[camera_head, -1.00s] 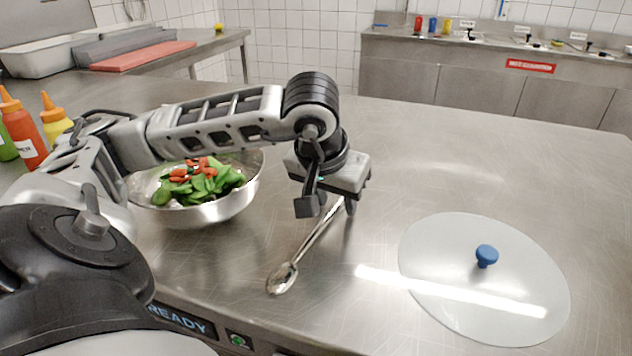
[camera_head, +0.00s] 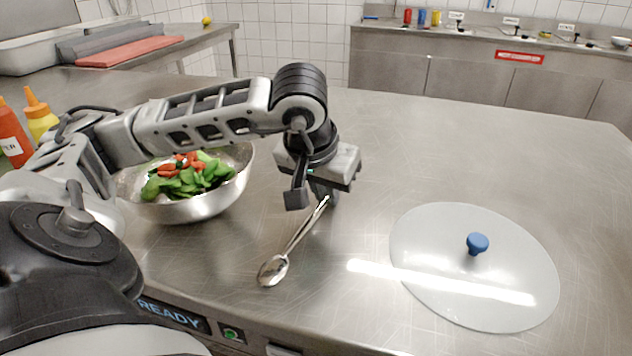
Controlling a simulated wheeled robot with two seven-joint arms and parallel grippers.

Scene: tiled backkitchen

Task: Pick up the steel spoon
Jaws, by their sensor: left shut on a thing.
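The steel spoon (camera_head: 273,270) lies at a slant on the steel table, its bowl toward the near edge and its handle running up and right. My left gripper (camera_head: 313,197) points down over the handle and is shut on its upper part. The far end of the handle is hidden by the gripper. I cannot tell whether the spoon is clear of the table. My right gripper is not in view.
A steel bowl (camera_head: 207,205) of green leaves and red pieces stands left of the spoon, partly behind my left arm. A clear round lid (camera_head: 430,290) with a blue knob (camera_head: 477,243) lies to the right. Sauce bottles (camera_head: 40,118) stand at far left. The table's right back is free.

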